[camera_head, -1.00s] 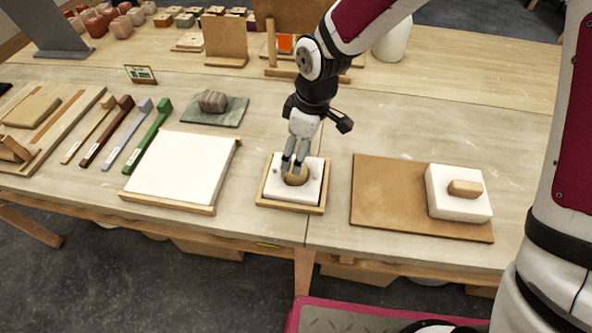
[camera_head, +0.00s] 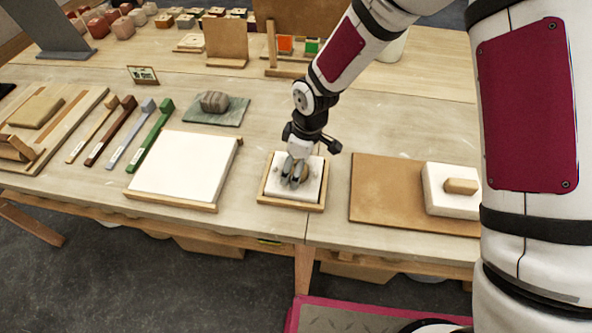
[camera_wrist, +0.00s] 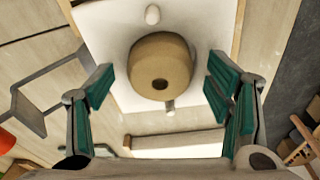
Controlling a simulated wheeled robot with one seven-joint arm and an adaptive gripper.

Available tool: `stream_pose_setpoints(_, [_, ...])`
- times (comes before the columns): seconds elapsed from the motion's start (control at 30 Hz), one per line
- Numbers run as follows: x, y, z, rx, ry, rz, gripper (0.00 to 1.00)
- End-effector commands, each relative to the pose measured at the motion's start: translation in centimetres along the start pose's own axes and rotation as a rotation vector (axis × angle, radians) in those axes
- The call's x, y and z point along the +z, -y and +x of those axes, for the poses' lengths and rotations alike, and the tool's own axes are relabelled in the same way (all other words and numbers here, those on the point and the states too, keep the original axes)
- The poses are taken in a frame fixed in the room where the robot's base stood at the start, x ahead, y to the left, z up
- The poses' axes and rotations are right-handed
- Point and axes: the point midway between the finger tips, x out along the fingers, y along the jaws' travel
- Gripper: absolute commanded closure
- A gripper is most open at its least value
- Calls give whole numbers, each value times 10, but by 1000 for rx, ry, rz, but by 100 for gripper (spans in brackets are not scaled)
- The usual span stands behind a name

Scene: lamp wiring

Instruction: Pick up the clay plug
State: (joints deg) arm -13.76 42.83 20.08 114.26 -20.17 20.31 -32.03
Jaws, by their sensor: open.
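The clay plug (camera_wrist: 160,58) is a round tan-brown lump with a small dark hole in its face. It sits in the middle of a white plaster block (camera_wrist: 115,35), which rests in a wooden frame (camera_head: 290,203) on the table. My gripper (camera_head: 295,184) points down over the block and mostly hides the plug in the head view. In the wrist view, my gripper (camera_wrist: 160,84) is open, with one teal-padded finger at each side of the plug. Gaps show between the pads and the plug. Small pale knobs stand on the block beside the plug.
To the left lie a white slab (camera_head: 180,167) on a wooden board and several coloured tools. On the right, a brown board (camera_head: 385,190) carries another white block (camera_head: 448,202) with a tan piece on top. A grey stone (camera_head: 214,101) lies behind on a slate.

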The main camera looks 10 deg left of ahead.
Motion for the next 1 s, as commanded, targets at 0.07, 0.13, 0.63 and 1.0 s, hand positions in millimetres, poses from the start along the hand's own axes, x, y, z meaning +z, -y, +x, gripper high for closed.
stream_pose_setpoints(0.07, [0, 0, 0, 0, 0, 0, 32])
stream_pose_setpoints(0.13, [0, 0, 0, 0, 0, 0, 48])
stream_pose_setpoints(0.63, [-1, 0, -2, 1, -1, 0, 89])
stream_pose_setpoints(1.0, [-6, -3, -35, 4, -3, -1, 89])
